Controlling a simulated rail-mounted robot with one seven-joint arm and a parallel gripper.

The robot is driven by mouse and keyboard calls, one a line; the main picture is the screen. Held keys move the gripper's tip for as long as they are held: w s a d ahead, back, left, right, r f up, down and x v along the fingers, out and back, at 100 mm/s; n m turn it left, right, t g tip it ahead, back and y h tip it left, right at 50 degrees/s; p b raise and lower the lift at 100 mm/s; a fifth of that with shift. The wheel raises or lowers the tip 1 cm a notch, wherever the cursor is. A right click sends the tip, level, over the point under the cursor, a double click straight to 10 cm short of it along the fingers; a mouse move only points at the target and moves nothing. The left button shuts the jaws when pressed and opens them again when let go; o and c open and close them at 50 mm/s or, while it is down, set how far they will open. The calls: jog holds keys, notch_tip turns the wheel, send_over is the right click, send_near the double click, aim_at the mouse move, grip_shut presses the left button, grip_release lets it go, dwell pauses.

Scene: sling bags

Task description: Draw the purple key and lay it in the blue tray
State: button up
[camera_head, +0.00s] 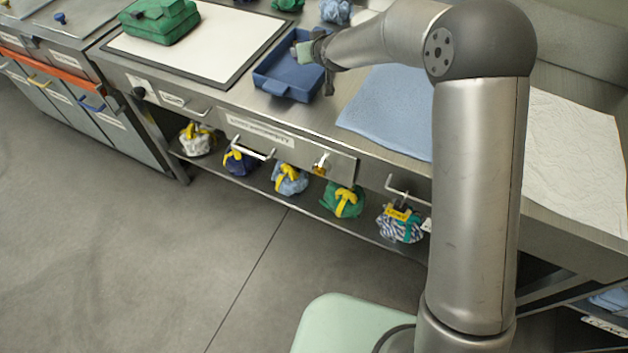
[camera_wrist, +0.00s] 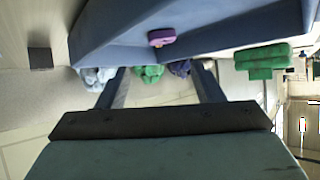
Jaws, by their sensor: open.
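The blue tray (camera_head: 278,84) stands on the steel counter, and its blue surface fills the top of the wrist view (camera_wrist: 230,22). A small purple piece, which looks like the purple key (camera_wrist: 162,37), rests against the tray's blue inside in the wrist view. It is hidden from the head view. My gripper (camera_head: 318,62) is over the right part of the tray. In the wrist view my gripper (camera_wrist: 160,78) has its two fingers wide apart with nothing between them, and the purple piece appears beyond the fingertips, apart from them.
A green bag (camera_head: 160,20) sits on a white board (camera_head: 195,48) left of the tray. A blue cloth (camera_head: 390,108) lies to the right, a white quilted sheet (camera_head: 570,150) beyond. Several tied bundles, including a green one (camera_head: 343,200), sit on the shelf below.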

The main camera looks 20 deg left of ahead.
jog(key=v, duration=1.5)
jog(key=shift+b, duration=0.3)
jog(key=s+d+f+m+g+h, duration=0.1)
jog(key=s+d+h, duration=0.1)
jog(key=s+d, duration=0.35)
jog(key=s+d+f+m+g+h+p, duration=0.1)
jog(key=s+d+h, duration=0.1)
jog(key=d, duration=0.6)
jog(key=s+d+f+m+g+h, duration=0.1)
jog(key=s+d+g+h, duration=0.1)
jog(key=s+d, duration=0.35)
jog(key=s+d+f+m+g, duration=0.1)
jog(key=s+d+m+g, duration=0.1)
jog(key=s+d, duration=0.3)
jog(key=s+d+f+m+g+h, duration=0.1)
jog(key=s+d, duration=0.5)
jog(key=s, duration=0.6)
jog(key=shift+d+m+g+p, duration=0.25)
jog(key=shift+m+g+p, duration=0.2)
jog(key=shift+g, duration=0.45)
